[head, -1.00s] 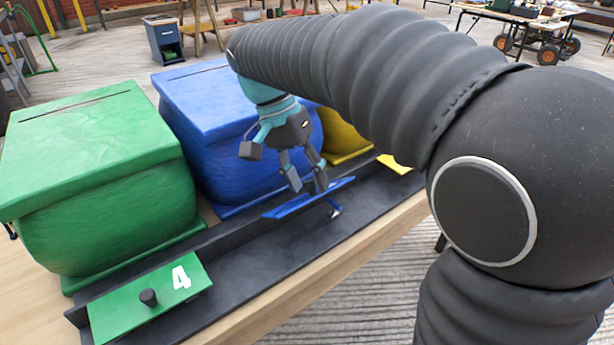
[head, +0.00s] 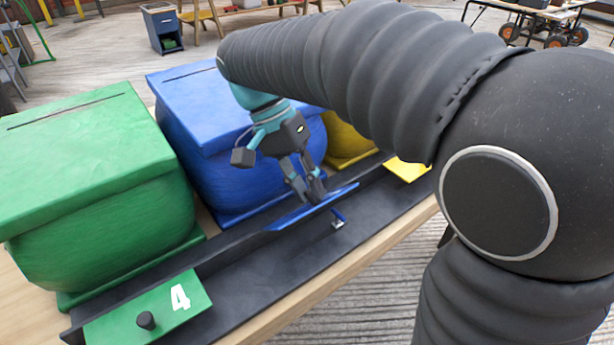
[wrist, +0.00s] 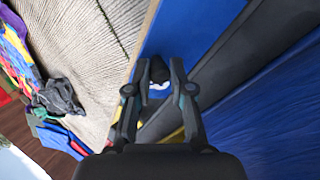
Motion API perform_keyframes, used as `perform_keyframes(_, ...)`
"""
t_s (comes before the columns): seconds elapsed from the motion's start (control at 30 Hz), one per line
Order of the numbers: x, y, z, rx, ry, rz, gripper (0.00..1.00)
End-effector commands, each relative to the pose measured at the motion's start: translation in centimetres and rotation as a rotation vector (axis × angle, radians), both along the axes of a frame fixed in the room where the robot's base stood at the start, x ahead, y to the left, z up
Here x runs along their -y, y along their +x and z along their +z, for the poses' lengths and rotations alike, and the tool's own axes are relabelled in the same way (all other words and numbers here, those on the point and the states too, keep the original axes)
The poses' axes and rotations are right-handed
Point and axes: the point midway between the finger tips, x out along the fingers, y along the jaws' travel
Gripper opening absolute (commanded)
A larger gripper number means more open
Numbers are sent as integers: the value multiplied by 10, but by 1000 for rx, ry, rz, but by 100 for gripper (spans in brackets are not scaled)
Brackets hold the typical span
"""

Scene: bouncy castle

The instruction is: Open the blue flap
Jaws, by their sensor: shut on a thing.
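The blue flap (head: 290,217) lies along the dark rail in front of the blue bin. It is tilted up, its near edge clear of the rail. My gripper (head: 312,199) reaches down to it and is shut on its small black knob. In the wrist view the fingers (wrist: 159,66) close around the dark knob (wrist: 159,72) against the blue flap surface (wrist: 190,30). A small blue and silver object (head: 338,220) shows under the flap; what it is I cannot tell.
A green bin (head: 95,170) stands left and a blue bin (head: 225,120) behind my gripper. A yellow bin (head: 345,140) is partly hidden by my arm. A green flap marked 4 (head: 150,315) and a yellow flap (head: 406,169) lie shut on the rail (head: 240,320).

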Motion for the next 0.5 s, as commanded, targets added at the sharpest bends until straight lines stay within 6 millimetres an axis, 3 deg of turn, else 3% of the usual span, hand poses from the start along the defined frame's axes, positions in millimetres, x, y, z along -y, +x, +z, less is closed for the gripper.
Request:
perform_keyframes(0.03, 0, 1, 0, 4, -5, 3, 0)
perform_keyframes(0.07, 0, 1, 0, 4, -6, 6, 24)
perform_keyframes(0.17, -2, 0, 0, 5, -6, 10, 47)
perform_keyframes(0.5, -4, 1, 2, 5, -6, 13, 47)
